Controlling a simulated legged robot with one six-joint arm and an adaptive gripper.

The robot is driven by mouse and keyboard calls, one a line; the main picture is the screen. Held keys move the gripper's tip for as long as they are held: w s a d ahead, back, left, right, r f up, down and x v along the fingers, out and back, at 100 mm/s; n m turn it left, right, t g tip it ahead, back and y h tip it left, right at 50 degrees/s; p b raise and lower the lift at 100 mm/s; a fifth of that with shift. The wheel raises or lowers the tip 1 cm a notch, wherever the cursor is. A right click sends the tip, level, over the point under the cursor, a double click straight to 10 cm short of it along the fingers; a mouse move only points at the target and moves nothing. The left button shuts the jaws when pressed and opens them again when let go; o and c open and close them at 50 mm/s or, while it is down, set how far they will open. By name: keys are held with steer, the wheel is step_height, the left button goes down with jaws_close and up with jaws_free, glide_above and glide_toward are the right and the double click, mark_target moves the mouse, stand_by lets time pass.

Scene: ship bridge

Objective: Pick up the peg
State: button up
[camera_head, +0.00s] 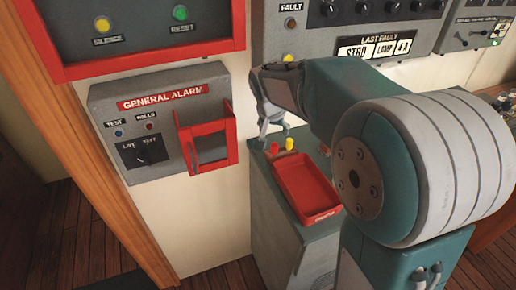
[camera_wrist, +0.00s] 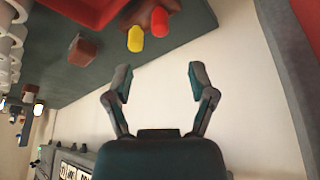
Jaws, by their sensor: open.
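Two short rounded pegs stand at the back of a grey cabinet top. The red peg (camera_head: 274,147) is left of the yellow peg (camera_head: 290,144) in the head view. In the wrist view the yellow peg (camera_wrist: 135,39) is left of the red peg (camera_wrist: 159,23), both by a brown piece whose shape is unclear. My gripper (camera_head: 272,128) is close to the pegs in the head view. In the wrist view my gripper (camera_wrist: 158,80) is open with nothing between its fingers, and both pegs lie beyond the fingertips. The task does not say which peg is meant.
A red tray (camera_head: 307,187) sits on the cabinet (camera_head: 262,205) just in front of the pegs. A brown block (camera_wrist: 83,49) is also on the cabinet top. The general alarm box (camera_head: 165,125), with its red frame, is on the wall at left. Wall panels hang above.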

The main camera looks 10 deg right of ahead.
mark_target(273, 144)
steer(key=d+f, duration=0.1)
steer(key=w+d+f, duration=0.1)
steer(key=f, duration=0.1)
steer(key=shift+w+d+f, duration=0.15)
steer(key=shift+d+f, duration=0.15)
steer(key=shift+d, duration=0.05)
steer(key=shift+a+f, duration=0.25)
steer(key=shift+a, duration=0.05)
steer(key=a+f, duration=0.1)
steer(key=w+a+f, duration=0.1)
steer(key=f, duration=0.1)
steer(key=shift+w+a+f, duration=0.15)
steer(key=shift+f, duration=0.1)
steer(key=shift+w+d+f, duration=0.25)
steer(key=shift+d+f, duration=0.35)
steer(key=shift+d, duration=0.7)
steer(key=shift+a, duration=0.2)
steer(key=c, duration=0.5)
steer(key=shift+a, duration=0.5)
steer(key=c, duration=0.3)
